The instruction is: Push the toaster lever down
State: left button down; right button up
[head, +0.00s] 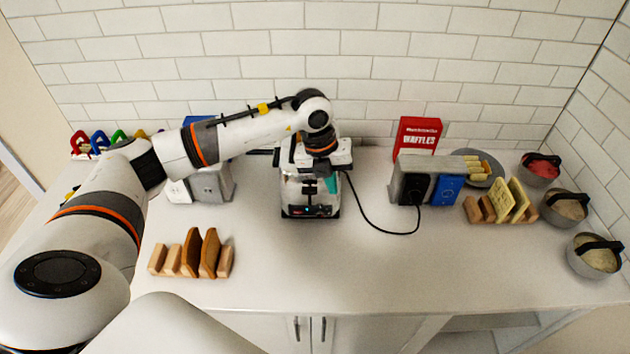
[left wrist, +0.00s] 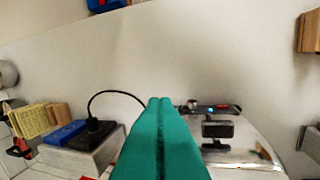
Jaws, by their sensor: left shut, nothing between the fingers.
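The shiny toaster (head: 292,198) stands at the middle of the white worktop, partly hidden beneath my left wrist. Its black lever (head: 308,189) shows on the front face. In the left wrist view the toaster (left wrist: 245,156) is at lower right, with the black lever (left wrist: 217,129) and a small lit panel (left wrist: 215,108). My left gripper (head: 331,184) has teal fingers, pressed together with nothing between them. The left wrist view shows these fingertips (left wrist: 160,101) to the left of the lever, apart from it in the picture. Contact with the toaster cannot be told. My right gripper is not in view.
A grey power box (head: 408,170) with a black plug and cord stands to the right. A wooden rack (head: 172,262) with brown slices is at front left. A red waffles box (head: 417,136) and several lidded bowls (head: 592,262) are further right. The front middle worktop is clear.

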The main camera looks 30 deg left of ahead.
aim_at(309, 190)
pick_arm(q)
jog(key=a+r+n+y, duration=0.1)
jog(key=a+r+y, duration=0.1)
jog(key=a, duration=0.4)
jog(key=shift+w+a+r+y, duration=0.15)
jog(key=shift+w+a+y, duration=0.1)
jog(key=shift+w+y, duration=0.2)
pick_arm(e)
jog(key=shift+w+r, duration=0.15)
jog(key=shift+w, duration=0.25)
